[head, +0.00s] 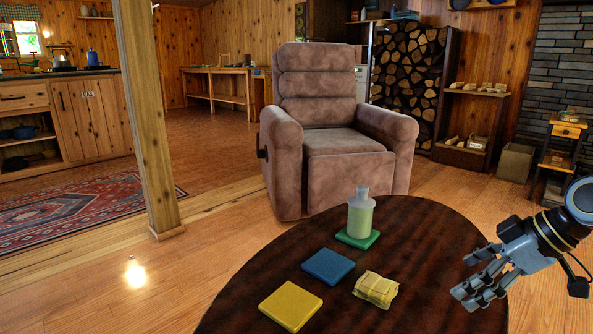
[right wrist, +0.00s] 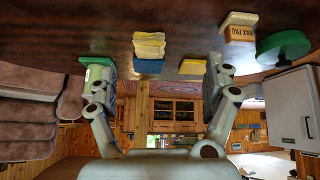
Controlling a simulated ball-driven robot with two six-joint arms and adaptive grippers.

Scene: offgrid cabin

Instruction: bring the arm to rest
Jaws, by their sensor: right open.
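My right gripper (head: 480,283) is open and empty at the right side of the head view, over or just beside the right edge of the dark round table (head: 440,235). Its spread fingers also frame the right wrist view (right wrist: 157,75). A blue square (head: 328,266), a yellow square (head: 291,305) and a pale yellow folded bundle (head: 376,289) lie on the table, apart from the gripper. My left gripper is not in view.
A brown armchair (head: 335,140) stands behind the table. A wooden post (head: 148,120) rises at left. The right wrist view is upside down and shows a small lettered block (right wrist: 238,32) and a green round thing (right wrist: 283,47) on the tabletop. Open floor lies right of the armchair.

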